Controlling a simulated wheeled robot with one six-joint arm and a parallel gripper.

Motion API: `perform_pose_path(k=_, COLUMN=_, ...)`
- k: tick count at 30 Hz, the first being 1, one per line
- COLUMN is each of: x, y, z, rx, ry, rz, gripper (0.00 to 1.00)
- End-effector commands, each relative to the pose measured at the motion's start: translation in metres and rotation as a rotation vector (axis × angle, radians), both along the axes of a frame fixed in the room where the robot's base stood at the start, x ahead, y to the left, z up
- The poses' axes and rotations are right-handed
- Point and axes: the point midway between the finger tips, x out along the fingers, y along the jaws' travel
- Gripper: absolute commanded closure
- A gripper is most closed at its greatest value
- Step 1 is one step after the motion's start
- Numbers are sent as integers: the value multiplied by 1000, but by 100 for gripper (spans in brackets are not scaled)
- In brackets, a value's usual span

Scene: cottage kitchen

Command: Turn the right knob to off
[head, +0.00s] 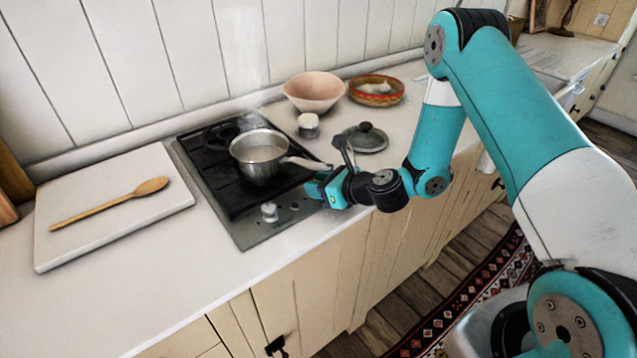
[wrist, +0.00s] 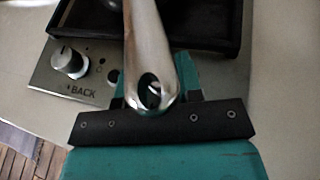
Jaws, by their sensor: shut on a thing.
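My gripper (head: 316,189) is low at the right end of the hob's front control strip, below the saucepan handle. In the wrist view its teal fingers (wrist: 157,84) show on either side of the handle, which crosses over them. The jaws are shut on what appears to be the right knob. That knob is hidden by the handle and gripper, so its pointer angle cannot be seen. The left knob (head: 269,211) is silver and stands free; in the wrist view it (wrist: 68,60) has the label "BACK" by it. The dark hob (head: 218,190) is set in the counter.
A steel saucepan (head: 262,172) stands on the hob with its handle towards my gripper; steam rises above. A lid (head: 366,139), a small white-topped jar (head: 309,125), a pink bowl (head: 314,92) and a patterned bowl (head: 376,97) are behind. A board (head: 100,228) with a wooden spoon (head: 108,203) lies left.

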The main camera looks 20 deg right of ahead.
Motion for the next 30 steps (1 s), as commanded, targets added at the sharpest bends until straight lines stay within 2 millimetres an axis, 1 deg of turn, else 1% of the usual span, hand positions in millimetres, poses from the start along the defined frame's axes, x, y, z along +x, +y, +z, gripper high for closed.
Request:
perform_pose_path(k=8, x=0, y=0, z=0, rx=1, ry=-1, rz=-2, gripper=90)
perform_pose_path(k=9, x=0, y=0, z=0, rx=1, ry=-1, rz=-2, gripper=64)
perform_pose_path(k=11, x=0, y=0, z=0, rx=1, ry=-1, rz=-2, gripper=51)
perform_pose_path(k=12, x=0, y=0, z=0, rx=1, ry=-1, rz=-1, gripper=41)
perform_pose_path(k=20, x=0, y=0, z=0, rx=1, ry=0, rz=0, gripper=41)
perform_pose_path(k=23, x=-3, y=-2, z=1, rx=1, ry=2, rz=-2, gripper=41)
perform_pose_path(k=26, x=-12, y=-9, z=3, rx=2, ry=4, rz=-4, gripper=41)
perform_pose_path(k=30, x=-33, y=-26, z=14, rx=2, ry=4, rz=-8, gripper=41)
